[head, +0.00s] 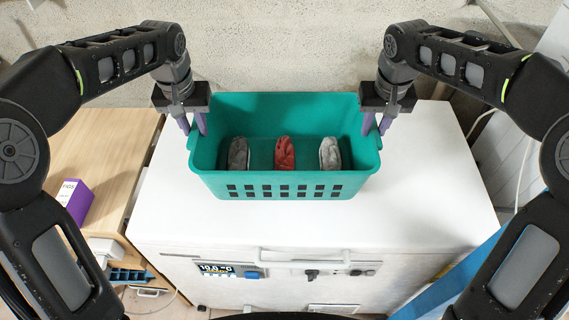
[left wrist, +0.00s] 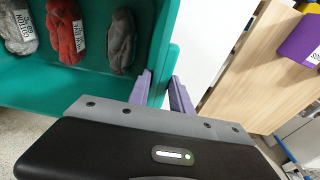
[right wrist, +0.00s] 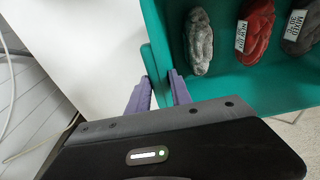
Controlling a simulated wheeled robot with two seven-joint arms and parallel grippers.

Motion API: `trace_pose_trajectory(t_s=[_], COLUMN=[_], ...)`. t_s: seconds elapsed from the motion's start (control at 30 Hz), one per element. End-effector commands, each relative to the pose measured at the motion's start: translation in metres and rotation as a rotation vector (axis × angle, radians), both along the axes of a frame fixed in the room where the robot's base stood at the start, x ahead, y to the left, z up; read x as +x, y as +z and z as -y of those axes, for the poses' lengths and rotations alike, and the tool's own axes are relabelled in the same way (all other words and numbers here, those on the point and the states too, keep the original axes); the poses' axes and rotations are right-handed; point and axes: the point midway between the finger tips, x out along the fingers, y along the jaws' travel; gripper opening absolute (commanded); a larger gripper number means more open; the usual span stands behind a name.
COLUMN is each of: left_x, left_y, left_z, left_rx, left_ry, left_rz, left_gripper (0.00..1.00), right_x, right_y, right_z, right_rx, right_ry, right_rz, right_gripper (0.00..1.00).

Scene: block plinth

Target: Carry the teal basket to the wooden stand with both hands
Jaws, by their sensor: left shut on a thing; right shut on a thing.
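The teal basket (head: 280,189) is upright over the middle of a white-topped cabinet; I cannot tell whether its base touches the top. Two grey yarn skeins (head: 238,154) (head: 330,153) and a red one (head: 285,154) lie in it. My left gripper (head: 193,126) is shut on the basket's left end wall, one finger on each side, as the left wrist view (left wrist: 160,92) shows. My right gripper (head: 376,125) is shut on the right end wall, also seen in the right wrist view (right wrist: 160,92). The light wooden stand (head: 110,140) is at the left, beside the cabinet.
The white cabinet top (head: 420,200) is clear around the basket. A purple box (head: 75,200) stands on the wooden surface towards its front; the rear part is bare. A pale wall (head: 280,50) is behind. A cable (head: 478,125) hangs at the right.

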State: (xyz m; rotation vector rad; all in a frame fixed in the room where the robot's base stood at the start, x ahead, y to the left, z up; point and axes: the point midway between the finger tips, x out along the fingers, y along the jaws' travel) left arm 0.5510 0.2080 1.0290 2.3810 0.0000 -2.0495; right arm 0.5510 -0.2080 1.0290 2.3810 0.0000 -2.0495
Motion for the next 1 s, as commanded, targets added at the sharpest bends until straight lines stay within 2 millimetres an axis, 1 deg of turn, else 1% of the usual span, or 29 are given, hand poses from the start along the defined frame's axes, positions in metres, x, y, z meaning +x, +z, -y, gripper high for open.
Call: trace_pose_trajectory(t_s=[0.67, 0.83, 1.0], left_x=[0.0, -0.005, -0.014], left_y=[0.0, -0.007, -0.021], left_z=[0.0, 0.0, 0.0], left_rx=[0.0, 0.0, 0.0], left_ry=[-0.002, -0.002, -0.003], left_rz=[0.001, 0.001, 0.0], left_gripper=[0.0, 0.0, 0.0], right_x=[0.0, -0.005, -0.014], right_y=[0.0, -0.007, -0.02], right_z=[0.0, 0.0, 0.0], right_rx=[0.0, -0.001, -0.001], right_ry=[0.002, 0.002, 0.003], right_rz=[0.002, 0.001, 0.001], right_gripper=[0.0, 0.0, 0.0])
